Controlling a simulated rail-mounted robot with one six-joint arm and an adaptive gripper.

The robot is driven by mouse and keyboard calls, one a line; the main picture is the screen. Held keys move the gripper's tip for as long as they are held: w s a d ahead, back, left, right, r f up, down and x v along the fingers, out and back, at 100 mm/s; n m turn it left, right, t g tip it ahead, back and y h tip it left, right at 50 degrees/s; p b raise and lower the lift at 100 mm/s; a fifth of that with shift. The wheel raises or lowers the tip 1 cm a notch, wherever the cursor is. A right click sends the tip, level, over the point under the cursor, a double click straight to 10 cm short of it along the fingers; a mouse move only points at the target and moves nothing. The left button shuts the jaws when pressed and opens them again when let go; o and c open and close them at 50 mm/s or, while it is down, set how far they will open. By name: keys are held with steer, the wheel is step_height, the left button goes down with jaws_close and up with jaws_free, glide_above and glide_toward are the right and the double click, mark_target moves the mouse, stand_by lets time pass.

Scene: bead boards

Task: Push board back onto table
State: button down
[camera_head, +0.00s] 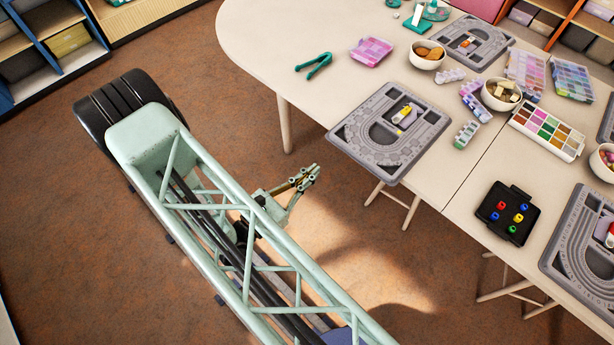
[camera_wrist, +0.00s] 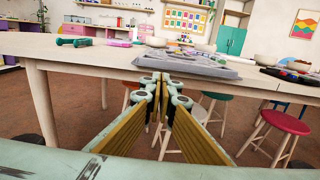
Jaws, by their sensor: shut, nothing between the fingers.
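The grey bead board (camera_head: 389,131) lies at the near edge of the cream table (camera_head: 265,52), and its near left corner juts out past that edge. A small yellow-and-white item sits in its middle. In the wrist view the board (camera_wrist: 190,64) shows edge-on, overhanging the table front (camera_wrist: 80,55). My gripper (camera_head: 310,172) is in front of the table, apart from the board in the head view. In the wrist view my gripper (camera_wrist: 163,78) points at the board's edge with its fingertips together; whether they touch it I cannot tell. It holds nothing.
A black tray (camera_head: 507,212) lies to the right. A red stool (camera_wrist: 284,122) and a green stool (camera_wrist: 216,97) stand below. Floor left of the table is open.

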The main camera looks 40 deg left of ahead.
steer(key=w, duration=0.9)
steer(key=shift+w+d+b, duration=0.25)
steer(key=shift+w+b, duration=0.15)
steer(key=shift+b, duration=0.05)
stand_by(0.4)
